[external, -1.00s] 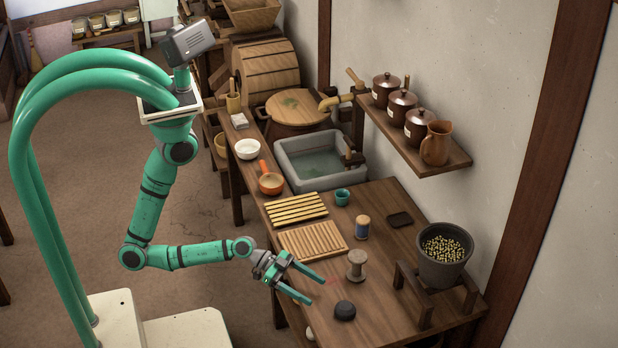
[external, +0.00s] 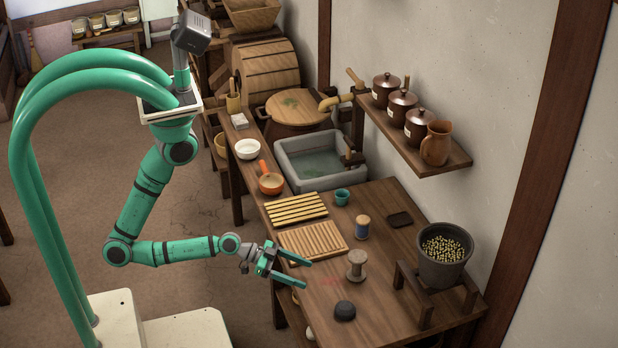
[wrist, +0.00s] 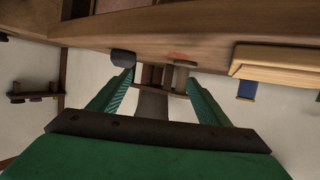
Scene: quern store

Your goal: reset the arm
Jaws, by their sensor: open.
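My gripper (external: 306,274) is open with nothing between its fingers. In the external view it hangs over the front edge of the wooden counter (external: 388,262), left of a wooden spool (external: 356,264) and a dark round object (external: 344,310), apart from both. In the wrist view its two green fingers (wrist: 162,90) stand spread, with the counter appearing upside down across the top. The dark round object (wrist: 122,58) and the spool (wrist: 182,76) show beyond the fingertips there.
A ridged wooden board (external: 313,243) lies just behind my gripper, with a slatted rack (external: 296,208) beyond it. A blue-banded spool (external: 362,228), a teal cup (external: 342,197) and a dark pot of yellow grains (external: 444,262) on a wooden stand are farther off. A shelf (external: 420,150) juts from the wall.

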